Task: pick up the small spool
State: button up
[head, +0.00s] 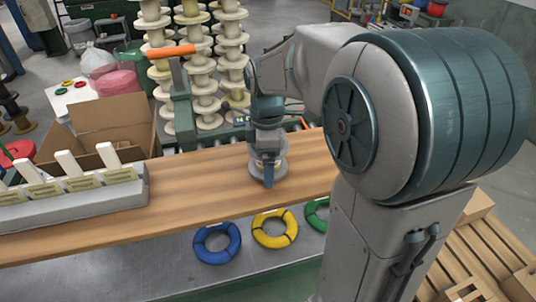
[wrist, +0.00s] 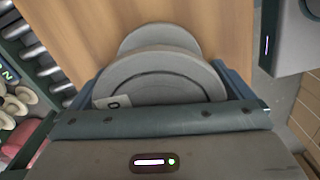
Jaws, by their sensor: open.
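The small spool (head: 256,167) is a pale grey spool on the wooden bench top (head: 190,190), just under my arm in the head view. In the wrist view the spool (wrist: 165,80) shows two stacked round flanges and a small white label on the nearer one. My gripper (head: 268,180) is open, pointing down at the spool. In the wrist view its blue fingers stand on either side of the nearer flange. The gripper body hides the spool's near edge, and I cannot tell whether the fingers touch it.
A grey rack (head: 75,203) with upright white pieces stands at the left of the bench. A cardboard box (head: 110,128) is behind it. Tall spool stacks (head: 201,70) stand behind.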

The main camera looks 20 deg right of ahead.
jog(key=c, duration=1)
jog(key=shift+c, duration=0.2)
